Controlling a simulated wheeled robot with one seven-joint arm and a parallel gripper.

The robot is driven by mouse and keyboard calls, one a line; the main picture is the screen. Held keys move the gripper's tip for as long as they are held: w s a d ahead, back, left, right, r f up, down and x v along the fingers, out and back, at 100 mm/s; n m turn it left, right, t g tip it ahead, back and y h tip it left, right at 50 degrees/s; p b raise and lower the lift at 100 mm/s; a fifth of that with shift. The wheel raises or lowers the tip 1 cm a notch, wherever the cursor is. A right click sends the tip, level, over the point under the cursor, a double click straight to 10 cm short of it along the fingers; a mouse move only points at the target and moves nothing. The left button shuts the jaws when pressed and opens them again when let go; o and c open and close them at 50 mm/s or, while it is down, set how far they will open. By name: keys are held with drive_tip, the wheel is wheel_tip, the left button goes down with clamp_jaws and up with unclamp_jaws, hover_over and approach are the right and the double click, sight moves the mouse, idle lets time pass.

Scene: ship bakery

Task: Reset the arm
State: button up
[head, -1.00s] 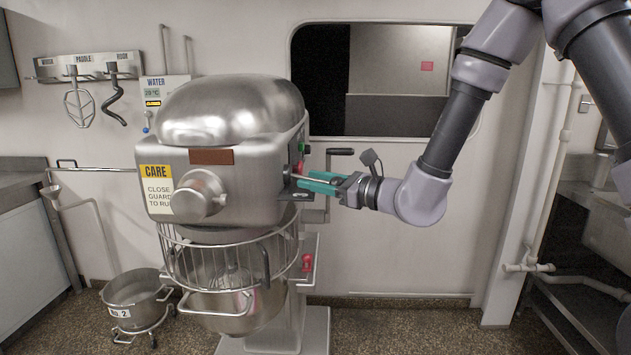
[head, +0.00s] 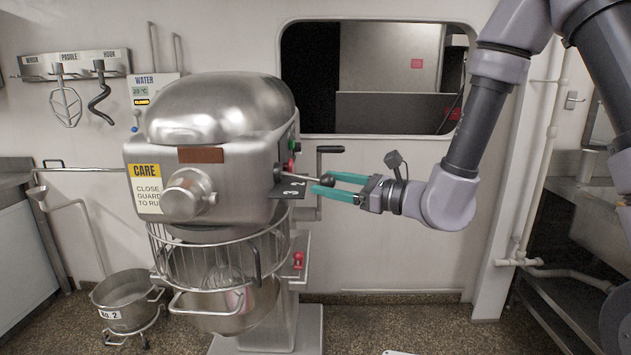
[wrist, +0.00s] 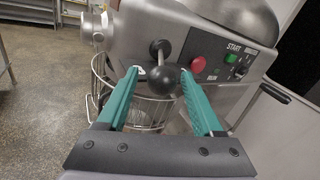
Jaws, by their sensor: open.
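My gripper (head: 322,186) is open, with teal fingers, at the right side of the steel mixer (head: 215,115) in the head view. It also shows in the wrist view (wrist: 166,100), fingers spread wide. A lever with a black ball knob (wrist: 163,80) shows between the fingers in the wrist view. In the head view the knob (head: 327,181) is also between the fingertips. The fingers look apart from the knob; nothing is gripped. The lever sits by a numbered plate (head: 290,188) on the mixer's side.
A wire guard (head: 215,258) and a bowl (head: 228,305) are below the mixer head. A red stop button (wrist: 198,63) and a green start button (wrist: 232,58) are close to the fingers. A crank handle (head: 330,150) stands behind. A wheeled bowl (head: 122,300) is at lower left.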

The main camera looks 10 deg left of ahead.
drive_tip(key=shift+s+d, duration=0.1)
drive_tip(key=shift+d, duration=0.3)
